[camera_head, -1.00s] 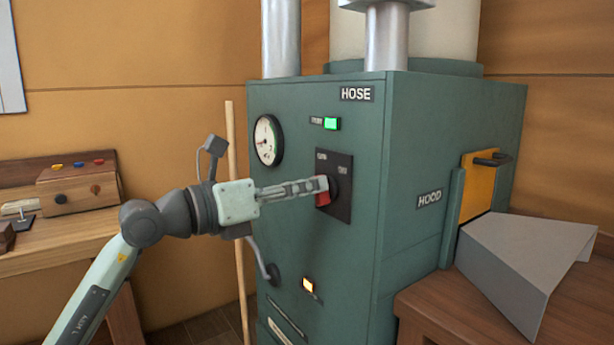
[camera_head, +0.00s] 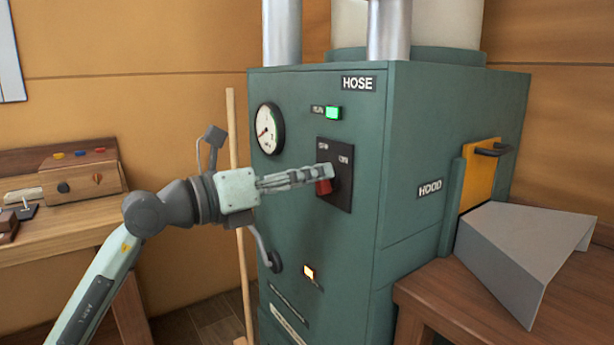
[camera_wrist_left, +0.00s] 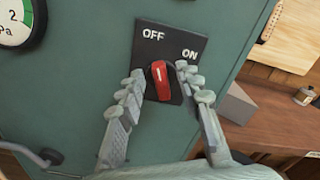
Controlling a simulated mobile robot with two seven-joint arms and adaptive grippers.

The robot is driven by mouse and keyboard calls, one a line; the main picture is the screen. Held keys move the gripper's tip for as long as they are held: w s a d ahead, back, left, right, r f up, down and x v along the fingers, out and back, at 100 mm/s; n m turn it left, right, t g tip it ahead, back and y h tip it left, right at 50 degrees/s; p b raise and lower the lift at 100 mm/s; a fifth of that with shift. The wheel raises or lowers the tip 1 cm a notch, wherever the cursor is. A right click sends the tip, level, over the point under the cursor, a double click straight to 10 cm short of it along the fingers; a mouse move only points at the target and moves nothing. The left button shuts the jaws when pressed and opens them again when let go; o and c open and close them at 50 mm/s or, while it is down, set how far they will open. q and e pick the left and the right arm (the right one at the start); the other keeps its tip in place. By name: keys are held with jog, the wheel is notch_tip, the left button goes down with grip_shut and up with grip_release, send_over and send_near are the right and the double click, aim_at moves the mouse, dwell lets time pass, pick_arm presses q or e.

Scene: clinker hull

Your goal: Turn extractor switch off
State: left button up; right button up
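The extractor switch is a red knob (camera_head: 324,187) on a black plate (camera_head: 334,205) on the front of the green extractor (camera_head: 340,260). In the left wrist view the red knob (camera_wrist_left: 161,82) stands nearly upright, and its white-marked end points up toward the OFF label, not toward ON. My left gripper (camera_head: 325,175) reaches the knob from the left. In the left wrist view my left gripper's fingers (camera_wrist_left: 160,76) are spread on either side of the knob, with a narrow gap visible on each side. My right gripper is not in view.
A green lamp (camera_head: 333,113) is lit above the plate and an amber lamp (camera_head: 309,272) glows below. A gauge (camera_head: 269,129) is at upper left. A grey hood (camera_head: 525,250) sits on the wooden bench at right. A wooden pole (camera_head: 238,200) stands behind my left arm.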

pick_arm(q)
jog(key=v, duration=1.2)
